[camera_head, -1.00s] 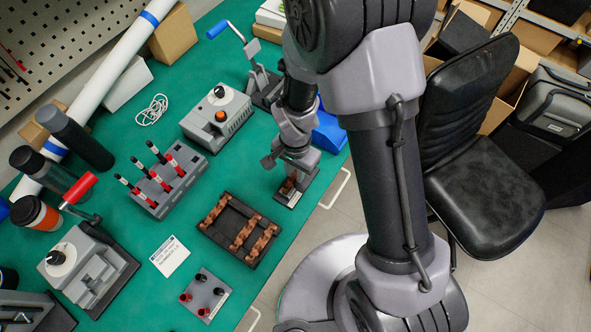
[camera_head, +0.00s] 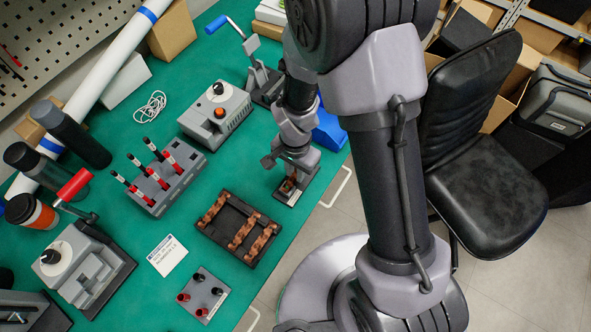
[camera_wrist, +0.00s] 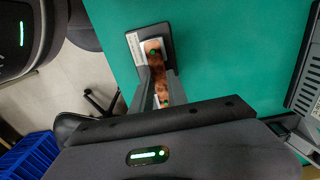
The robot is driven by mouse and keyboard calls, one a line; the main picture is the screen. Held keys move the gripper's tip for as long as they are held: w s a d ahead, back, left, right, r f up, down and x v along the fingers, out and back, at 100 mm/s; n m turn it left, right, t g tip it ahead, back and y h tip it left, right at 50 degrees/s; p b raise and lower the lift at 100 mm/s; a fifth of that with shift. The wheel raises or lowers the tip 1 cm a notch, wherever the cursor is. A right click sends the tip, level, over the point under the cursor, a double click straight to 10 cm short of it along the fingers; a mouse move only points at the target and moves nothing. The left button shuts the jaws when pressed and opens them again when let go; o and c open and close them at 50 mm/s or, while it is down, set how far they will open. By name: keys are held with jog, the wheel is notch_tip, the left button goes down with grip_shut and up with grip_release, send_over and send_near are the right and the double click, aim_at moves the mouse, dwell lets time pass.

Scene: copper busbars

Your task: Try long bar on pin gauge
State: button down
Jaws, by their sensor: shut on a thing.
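A copper bar (camera_wrist: 157,76) runs between my gripper's fingers (camera_wrist: 160,87) in the wrist view, and my gripper is shut on it. The bar lies over the pin gauge (camera_wrist: 133,41), a small dark block with a white label. Green spots show at the far and near ends of the bar; I cannot tell whether the bar is fully seated on the pins. In the head view my gripper (camera_head: 288,166) is directly above the gauge (camera_head: 290,198) near the bench's right edge, and hides most of the bar.
A dark tray (camera_head: 222,237) with several copper bars lies in front. A block with red and black posts (camera_head: 203,295), a rack of red-handled tools (camera_head: 158,178) and a grey control box (camera_head: 215,112) stand on the green bench. A chair (camera_head: 470,180) is at right.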

aim_at(295, 176)
jog(key=c, duration=1.2)
grip_release()
jog(key=shift+r+p, duration=0.95)
jog(key=shift+r, duration=0.55)
notch_tip(295, 176, up, 10)
jog(key=p, duration=0.7)
